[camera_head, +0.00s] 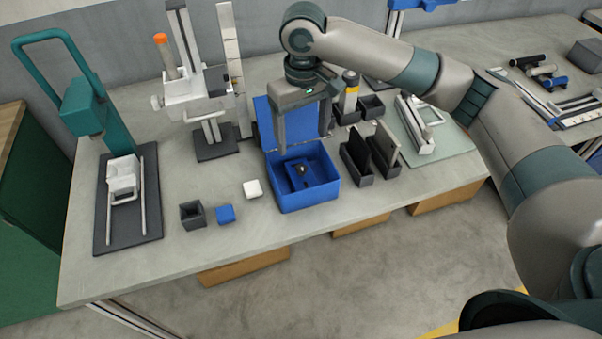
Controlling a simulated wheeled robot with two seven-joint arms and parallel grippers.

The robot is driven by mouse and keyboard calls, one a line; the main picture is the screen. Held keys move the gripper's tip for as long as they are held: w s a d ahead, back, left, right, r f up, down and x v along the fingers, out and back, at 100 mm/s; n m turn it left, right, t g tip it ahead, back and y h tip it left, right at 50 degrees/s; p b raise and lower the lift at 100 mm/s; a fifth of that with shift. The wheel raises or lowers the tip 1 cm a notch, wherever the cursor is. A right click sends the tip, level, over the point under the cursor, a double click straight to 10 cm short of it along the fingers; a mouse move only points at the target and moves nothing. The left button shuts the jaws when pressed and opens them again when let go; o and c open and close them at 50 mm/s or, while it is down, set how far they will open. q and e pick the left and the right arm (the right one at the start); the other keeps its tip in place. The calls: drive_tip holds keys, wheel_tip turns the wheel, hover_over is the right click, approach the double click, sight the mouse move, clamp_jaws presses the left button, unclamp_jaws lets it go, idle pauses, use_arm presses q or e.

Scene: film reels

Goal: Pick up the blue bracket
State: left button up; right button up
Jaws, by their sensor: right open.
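A dark blue piece, likely the blue bracket (293,181), lies inside the open blue box (312,197) with a black round part on it. Its exact shape is too small to tell. My right gripper (304,143) points down over the back part of the box. Its two fingers are spread apart with nothing seen between them. The fingertips look above the blue piece and apart from it. My left gripper is not in view.
The box's raised blue lid (268,125) stands behind the gripper. A white block (252,189), a blue cube (225,214) and a dark open cup (192,215) are left of the box. Dark upright holders (357,164) stand close on its right. The table front is clear.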

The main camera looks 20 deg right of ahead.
sight(302, 167)
wheel_tip(302, 167, down, 7)
drive_tip(key=shift+f+p, duration=0.1)
drive_tip(key=shift+p, duration=0.6)
drive_tip(key=shift+f+p, duration=0.3)
wheel_tip(302, 167, down, 4)
drive_tip(key=shift+s+a+r+p, duration=0.1)
drive_tip(key=shift+a+p, duration=0.05)
drive_tip(key=shift+p, duration=0.65)
drive_tip(key=shift+f, duration=0.4)
drive_tip(key=shift+c, duration=0.3)
drive_tip(key=c, duration=1.4)
